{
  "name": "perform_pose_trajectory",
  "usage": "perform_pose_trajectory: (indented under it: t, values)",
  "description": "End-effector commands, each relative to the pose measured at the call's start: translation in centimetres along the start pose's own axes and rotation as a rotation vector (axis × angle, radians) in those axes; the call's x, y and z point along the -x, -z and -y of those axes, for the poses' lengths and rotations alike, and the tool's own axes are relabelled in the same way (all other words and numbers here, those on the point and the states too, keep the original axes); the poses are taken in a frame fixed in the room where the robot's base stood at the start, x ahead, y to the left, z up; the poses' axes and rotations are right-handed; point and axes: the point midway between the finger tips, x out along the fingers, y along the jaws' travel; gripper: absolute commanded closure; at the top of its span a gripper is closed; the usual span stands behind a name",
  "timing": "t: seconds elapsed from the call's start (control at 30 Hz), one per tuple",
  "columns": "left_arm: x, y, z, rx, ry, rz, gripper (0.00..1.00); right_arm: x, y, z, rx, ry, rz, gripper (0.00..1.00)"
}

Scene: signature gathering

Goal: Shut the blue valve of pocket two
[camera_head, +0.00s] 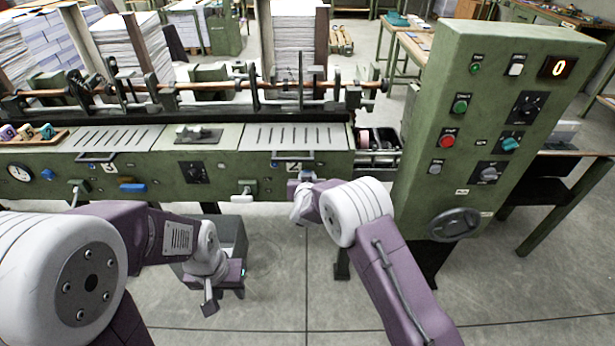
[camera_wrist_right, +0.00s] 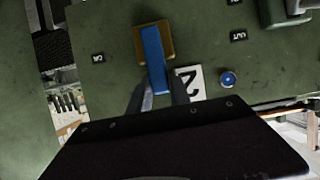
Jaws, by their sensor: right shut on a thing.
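The blue valve of pocket two is a flat blue lever (camera_wrist_right: 155,58) on a brass plate (camera_wrist_right: 139,36), beside the white "2" label (camera_wrist_right: 189,83) in the right wrist view. My right gripper (camera_wrist_right: 158,97) is shut on the lower end of this lever. In the head view my right gripper (camera_head: 303,182) is at the green front panel, just below the "2" label (camera_head: 294,167), and covers the valve. My left gripper (camera_head: 212,298) hangs low, in front of a grey bin and away from the panel; its finger opening is unclear.
Another blue valve (camera_head: 132,187) is at pocket three, left on the panel. A white-handled lever (camera_head: 243,194) is left of my right gripper. The control cabinet (camera_head: 480,130) with handwheel (camera_head: 454,224) stands right. A grey bin (camera_head: 232,232) stands on the floor.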

Motion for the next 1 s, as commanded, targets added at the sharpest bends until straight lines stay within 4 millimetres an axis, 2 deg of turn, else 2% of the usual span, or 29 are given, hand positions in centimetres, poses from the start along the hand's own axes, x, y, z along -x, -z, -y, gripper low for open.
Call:
perform_pose_trajectory:
  t: [0.03, 0.07, 0.1, 0.13, 0.47, 0.57, 0.83, 1.0]
  values:
    - [0.0, 0.0, 0.0, 0.0, 0.0, 0.0, 0.64, 0.0, 0.1, 0.0, 0.004, 0.001, -0.002, 1.0]
    - [0.0, 0.0, 0.0, 0.0, 0.0, 0.0, 0.64, 0.0, 0.1, 0.0, 0.004, 0.001, -0.002, 0.68]
    - [0.0, 0.0, 0.0, 0.0, 0.0, 0.0, 0.64, 0.0, 0.1, 0.0, 0.003, 0.001, -0.002, 0.57]
    - [0.0, 0.0, 0.0, 0.0, 0.0, 0.0, 0.64, 0.0, 0.1, 0.0, 0.003, 0.001, -0.002, 0.55]
    - [0.0, 0.0, 0.0, 0.0, 0.0, 0.0, 0.64, 0.3, 0.1, 0.0, 0.002, 0.001, 0.0, 0.55]
    - [0.1, 0.0, 0.0, 0.0, 0.0, 0.0, 0.64, 1.5, 0.1, 0.1, 0.003, 0.001, -0.001, 0.55]
    - [0.2, 0.0, 0.0, 0.0, 0.0, 0.0, 0.64, 6.9, 0.1, 0.1, 0.003, 0.002, -0.001, 0.55]
    - [0.3, 0.0, 0.0, 0.0, 0.0, 0.0, 0.64, 8.8, 0.1, 0.1, 0.002, 0.001, -0.001, 0.55]
